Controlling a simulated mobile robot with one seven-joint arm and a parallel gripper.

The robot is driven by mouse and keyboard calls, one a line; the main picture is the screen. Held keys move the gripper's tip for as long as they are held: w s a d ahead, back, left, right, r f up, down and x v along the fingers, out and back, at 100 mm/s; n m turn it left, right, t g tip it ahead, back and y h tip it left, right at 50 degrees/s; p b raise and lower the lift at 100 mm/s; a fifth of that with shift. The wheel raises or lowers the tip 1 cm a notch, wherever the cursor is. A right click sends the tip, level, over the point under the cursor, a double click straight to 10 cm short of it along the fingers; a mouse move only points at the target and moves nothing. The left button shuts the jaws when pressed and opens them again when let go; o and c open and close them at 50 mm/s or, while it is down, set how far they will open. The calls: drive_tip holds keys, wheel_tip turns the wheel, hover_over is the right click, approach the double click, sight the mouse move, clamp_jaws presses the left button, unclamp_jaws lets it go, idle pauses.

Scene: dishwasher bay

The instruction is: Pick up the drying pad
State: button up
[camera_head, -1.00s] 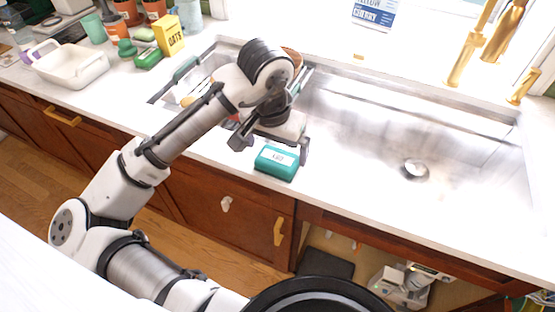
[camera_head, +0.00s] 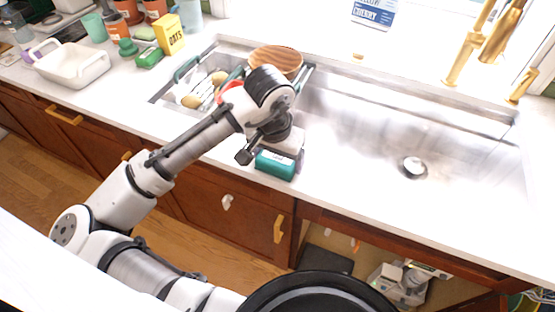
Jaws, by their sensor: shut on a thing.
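The green block with a white label on top, which I take to be the drying pad (camera_head: 275,166), is at the front edge of the counter, left of the sink basin. My gripper (camera_head: 271,160) is over it from behind, with a finger at each end, shut on it. The hand hides the back part of the block. I cannot tell whether the block still touches the counter.
Behind my gripper, a dish rack holds a wooden bowl (camera_head: 275,61) and several utensils. The empty steel sink (camera_head: 415,130) lies to the right. A white dish (camera_head: 72,64) and a yellow oats box (camera_head: 169,34) stand at the left.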

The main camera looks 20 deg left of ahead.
sight(278, 157)
wheel_tip(278, 157, up, 20)
drive_tip(key=shift+r+b, duration=0.1)
drive_tip(key=shift+b, duration=0.7)
